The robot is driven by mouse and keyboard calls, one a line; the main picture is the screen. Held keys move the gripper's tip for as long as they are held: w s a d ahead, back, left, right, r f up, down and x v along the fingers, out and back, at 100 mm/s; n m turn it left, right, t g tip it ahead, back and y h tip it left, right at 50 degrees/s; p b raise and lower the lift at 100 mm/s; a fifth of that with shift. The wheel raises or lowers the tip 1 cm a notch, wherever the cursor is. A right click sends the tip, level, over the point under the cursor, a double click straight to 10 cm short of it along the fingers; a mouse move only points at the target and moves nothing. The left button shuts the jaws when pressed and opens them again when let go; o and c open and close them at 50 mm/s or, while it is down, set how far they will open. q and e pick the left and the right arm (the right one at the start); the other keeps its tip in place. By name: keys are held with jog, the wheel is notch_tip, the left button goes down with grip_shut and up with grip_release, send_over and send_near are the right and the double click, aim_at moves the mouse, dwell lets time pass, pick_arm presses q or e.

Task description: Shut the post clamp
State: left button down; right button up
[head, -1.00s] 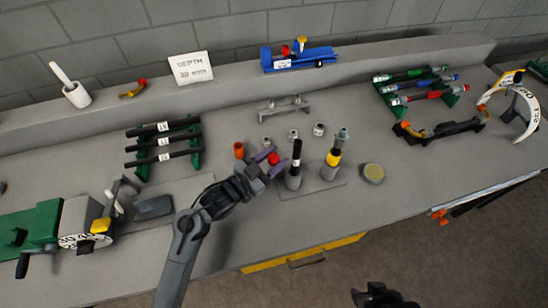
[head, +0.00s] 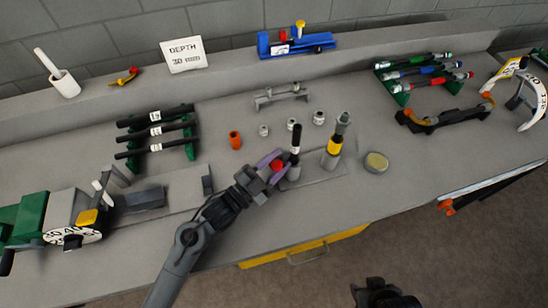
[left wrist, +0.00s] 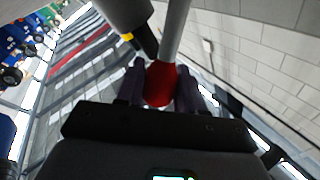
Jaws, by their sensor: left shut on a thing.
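The post clamp (head: 291,172) is a grey post on a flat base plate, with a black rod (head: 296,140) standing upright in it. A lever with a red knob (head: 277,165) is at its left side. My left gripper (head: 273,164), with purple fingers, is shut on the red knob, low beside the post. In the left wrist view the red knob (left wrist: 160,84) sits between the fingers, and a grey lever rod (left wrist: 174,32) runs up from it. The post's lower part is partly hidden by my gripper. A dark part of my right gripper (head: 382,296) shows at the bottom edge.
A second post with a yellow band (head: 333,150) stands close on the right. A round tin (head: 376,162) lies beyond it. A black tube rack (head: 158,135) is at left. The bench's front edge is close.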

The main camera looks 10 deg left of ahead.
pick_arm(q)
jog(key=shift+s, duration=0.1)
jog(key=c, duration=1.1)
grip_release()
jog(key=v, duration=0.5)
jog(key=r+p+v, duration=0.1)
jog(key=v, duration=0.3)
jog(key=r+p+v, duration=0.1)
jog(key=v, duration=0.4)
jog(key=shift+s+a+r, duration=0.15)
jog(key=shift+s+a, duration=0.25)
jog(key=shift+s, duration=0.1)
